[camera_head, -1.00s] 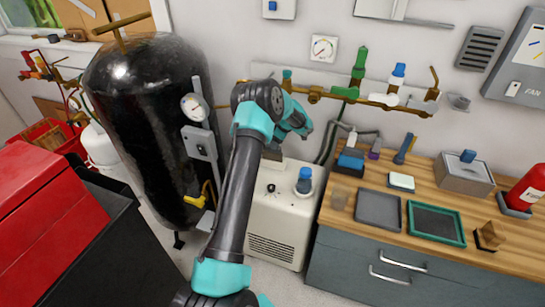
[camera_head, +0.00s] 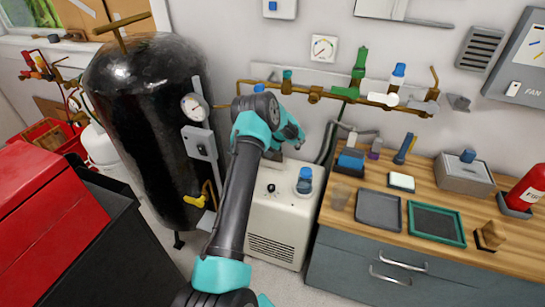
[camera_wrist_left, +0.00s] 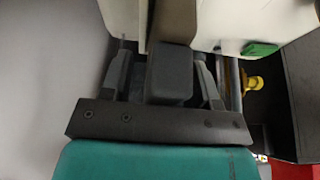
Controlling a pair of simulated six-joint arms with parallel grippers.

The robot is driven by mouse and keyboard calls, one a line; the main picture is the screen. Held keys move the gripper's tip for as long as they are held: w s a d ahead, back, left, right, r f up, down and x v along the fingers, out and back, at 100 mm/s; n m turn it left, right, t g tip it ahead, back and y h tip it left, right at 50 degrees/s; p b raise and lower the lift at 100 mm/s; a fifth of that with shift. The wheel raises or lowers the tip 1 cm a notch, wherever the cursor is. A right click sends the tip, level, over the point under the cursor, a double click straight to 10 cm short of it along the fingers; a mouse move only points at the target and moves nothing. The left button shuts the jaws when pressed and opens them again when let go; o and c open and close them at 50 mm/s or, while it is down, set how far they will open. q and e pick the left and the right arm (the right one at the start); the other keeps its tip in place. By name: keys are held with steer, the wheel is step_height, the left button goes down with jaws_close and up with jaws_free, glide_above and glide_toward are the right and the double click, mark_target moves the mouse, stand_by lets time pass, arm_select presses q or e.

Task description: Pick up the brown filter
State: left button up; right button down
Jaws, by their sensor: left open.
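My left gripper (camera_head: 276,153) is partly hidden by its teal-and-grey wrist and hangs over the white cabinet's top. In the left wrist view its open jaws (camera_wrist_left: 168,52) show from behind, with a dark block between them and nothing seen held. A dark brownish panel (camera_wrist_left: 172,20) stands just beyond the jaws between pale surfaces; I cannot tell what it is. A small brown block (camera_head: 490,236) sits at the counter's right front, and a see-through brownish cup (camera_head: 341,195) at its left. I cannot tell which, if any, is the filter. My right gripper is not in view.
A black tank (camera_head: 140,120) stands left. The wooden counter (camera_head: 455,195) holds a grey tray (camera_head: 379,210) and a green-rimmed tray (camera_head: 463,237). Brass piping (camera_head: 330,95) runs behind.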

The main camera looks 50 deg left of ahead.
arm_select(q)
steer(key=shift+c, duration=0.4)
steer(key=c, duration=0.9)
